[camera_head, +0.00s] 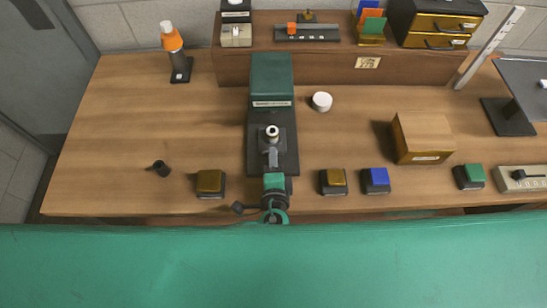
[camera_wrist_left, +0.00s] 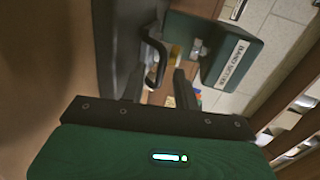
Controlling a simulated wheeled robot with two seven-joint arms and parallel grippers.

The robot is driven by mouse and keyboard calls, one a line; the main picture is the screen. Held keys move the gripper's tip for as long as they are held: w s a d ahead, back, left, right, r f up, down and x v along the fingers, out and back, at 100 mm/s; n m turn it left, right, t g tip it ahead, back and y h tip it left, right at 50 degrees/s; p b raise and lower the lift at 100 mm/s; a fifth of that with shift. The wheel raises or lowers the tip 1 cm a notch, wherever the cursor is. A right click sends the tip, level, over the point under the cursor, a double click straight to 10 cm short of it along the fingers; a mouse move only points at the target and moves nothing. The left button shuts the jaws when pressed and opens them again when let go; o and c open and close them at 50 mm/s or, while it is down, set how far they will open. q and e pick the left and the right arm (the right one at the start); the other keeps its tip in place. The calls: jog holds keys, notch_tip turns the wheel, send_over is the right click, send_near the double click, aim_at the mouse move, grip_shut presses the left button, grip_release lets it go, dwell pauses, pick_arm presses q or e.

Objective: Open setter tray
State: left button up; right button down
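The setter (camera_head: 271,75) is a tall dark green box with a white label, on a dark base (camera_head: 287,150) at the middle of the bench. It also shows in the left wrist view (camera_wrist_left: 222,65). A small pale round part (camera_head: 272,132) is at the front of the setter; I cannot tell the tray apart from the base. My left gripper (camera_head: 271,158) reaches in from the front, low over the base. In the left wrist view its fingers (camera_wrist_left: 158,85) are apart, with a dark looped handle (camera_wrist_left: 156,62) at or just beyond their tips. Contact is unclear. My right gripper is out of view.
Several coloured blocks in black holders, such as a brown one (camera_head: 210,182) and a blue one (camera_head: 376,178), line the front edge. A cardboard box (camera_head: 424,137) and a white cylinder (camera_head: 322,101) stand to the right. A raised shelf (camera_head: 330,67) stands behind. The left bench is mostly clear.

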pick_arm(q)
jog(key=shift+w, duration=0.1)
grip_shut()
jog(key=shift+f+v, duration=0.2)
jog(key=shift+v, duration=0.8)
jog(key=shift+f+v, duration=0.2)
jog(key=shift+v, duration=0.8)
grip_release()
jog(key=b+v, duration=0.3)
jog(key=v, duration=1.1)
